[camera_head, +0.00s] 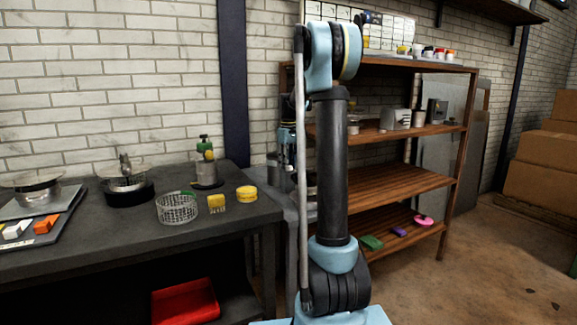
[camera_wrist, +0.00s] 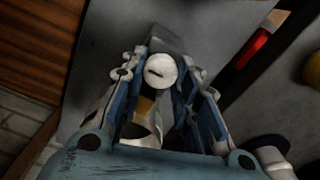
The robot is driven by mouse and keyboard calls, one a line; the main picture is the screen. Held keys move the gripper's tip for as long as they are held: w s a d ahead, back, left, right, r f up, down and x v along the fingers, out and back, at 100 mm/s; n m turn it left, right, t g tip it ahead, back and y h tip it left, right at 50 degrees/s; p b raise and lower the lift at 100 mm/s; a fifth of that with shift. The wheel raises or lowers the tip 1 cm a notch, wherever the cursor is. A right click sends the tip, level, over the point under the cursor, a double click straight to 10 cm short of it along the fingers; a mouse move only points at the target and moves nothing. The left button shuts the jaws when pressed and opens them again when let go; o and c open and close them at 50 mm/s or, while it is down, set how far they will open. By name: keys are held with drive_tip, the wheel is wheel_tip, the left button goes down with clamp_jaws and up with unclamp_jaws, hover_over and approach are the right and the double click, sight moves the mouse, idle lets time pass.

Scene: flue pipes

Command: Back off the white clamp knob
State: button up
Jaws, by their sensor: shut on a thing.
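The white clamp knob (camera_wrist: 161,70) shows in the wrist view as a round white face with a short dark slot. It sits between the two blue-and-grey fingers of my gripper (camera_wrist: 162,76), which are shut on it. Below the knob, between the fingers, a pale curved metal surface (camera_wrist: 140,130) and a small tan patch show; I cannot tell the rest of the clamp. In the head view my own arm stands in front and hides the knob. Grey metal pipe parts (camera_head: 276,172) show partly beside the arm.
A dark workbench (camera_head: 120,235) at left bears a wire basket (camera_head: 177,209), a yellow block (camera_head: 216,203), a yellow round tin (camera_head: 246,193) and a green canister torch (camera_head: 205,155). A red tray (camera_head: 186,301) lies below. A wooden shelf (camera_head: 395,185) stands behind my arm.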

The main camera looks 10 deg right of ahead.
drive_tip(key=shift+d, duration=0.1)
drive_tip(key=o, duration=1.1)
drive_tip(key=shift+c, duration=0.2)
wheel_tip(320, 180, up, 12)
drive_tip(key=shift+w, duration=0.1)
